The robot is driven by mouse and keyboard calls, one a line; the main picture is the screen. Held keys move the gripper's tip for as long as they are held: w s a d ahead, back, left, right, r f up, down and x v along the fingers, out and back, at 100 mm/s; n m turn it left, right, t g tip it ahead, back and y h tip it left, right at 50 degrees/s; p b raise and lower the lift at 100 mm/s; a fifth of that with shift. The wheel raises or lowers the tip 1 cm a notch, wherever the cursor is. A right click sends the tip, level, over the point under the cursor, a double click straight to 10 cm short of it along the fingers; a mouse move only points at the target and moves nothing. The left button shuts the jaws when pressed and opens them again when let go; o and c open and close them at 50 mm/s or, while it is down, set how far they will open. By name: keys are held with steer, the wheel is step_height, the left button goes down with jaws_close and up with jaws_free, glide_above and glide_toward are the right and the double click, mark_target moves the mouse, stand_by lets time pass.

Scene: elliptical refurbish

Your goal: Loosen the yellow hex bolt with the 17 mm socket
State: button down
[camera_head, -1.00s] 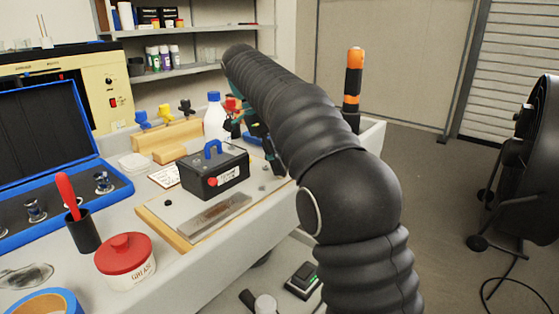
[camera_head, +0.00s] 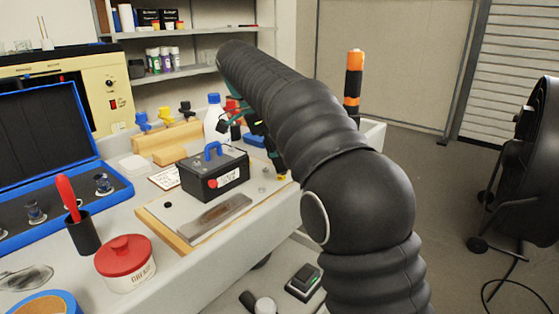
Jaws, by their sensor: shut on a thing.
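My gripper (camera_head: 257,127) is at the right of the bench, behind the black box and partly hidden by my arm. It is shut on a dark tool (camera_head: 272,150) that points down towards the right edge of the board. Whether this is the 17 mm socket cannot be told. A small yellow piece (camera_head: 282,178), probably the yellow hex bolt, shows just below the tool's lower end. Whether they touch is unclear. Shiny sockets (camera_head: 103,184) sit in the open blue case (camera_head: 123,191) at the left.
The black box (camera_head: 213,172) with a blue handle stands on the wood-edged board (camera_head: 175,238), close left of the tool. A red-lidded grease pot (camera_head: 125,262), a black cup (camera_head: 84,235) and a white bottle (camera_head: 214,122) stand nearby. The bench's front right is clear.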

steer(key=shift+r, duration=0.85)
